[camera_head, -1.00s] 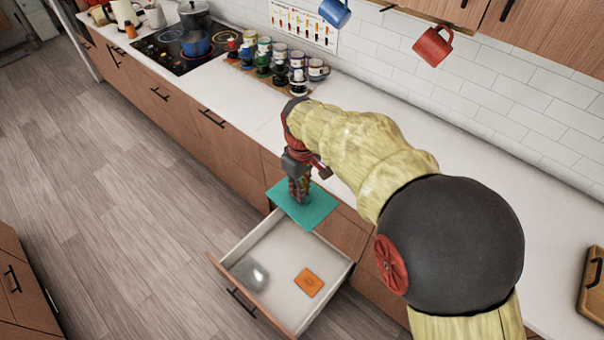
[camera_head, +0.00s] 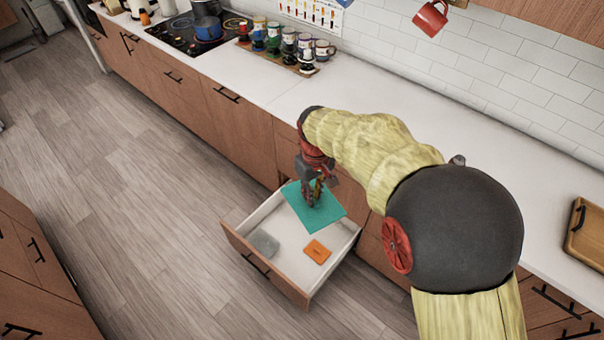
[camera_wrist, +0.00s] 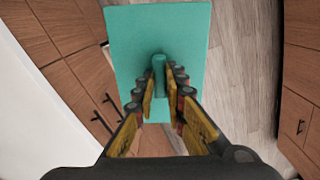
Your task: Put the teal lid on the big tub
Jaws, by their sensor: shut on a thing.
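The teal lid (camera_head: 326,212) is a flat rectangle with a small upright handle in its middle. In the wrist view the lid (camera_wrist: 130,45) lies just beyond my fingers, and its handle (camera_wrist: 158,75) is between the two fingertips. My gripper (camera_head: 312,198) is shut on that handle and holds the lid above the back of the open drawer. It also shows in the wrist view (camera_wrist: 159,85). The big tub cannot be made out in these frames.
The open drawer (camera_head: 234,238) holds a grey translucent piece (camera_head: 265,243) and an orange flat piece (camera_head: 317,251). A wooden board (camera_head: 588,235) lies at the right. The counter (camera_head: 420,110) between is largely clear.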

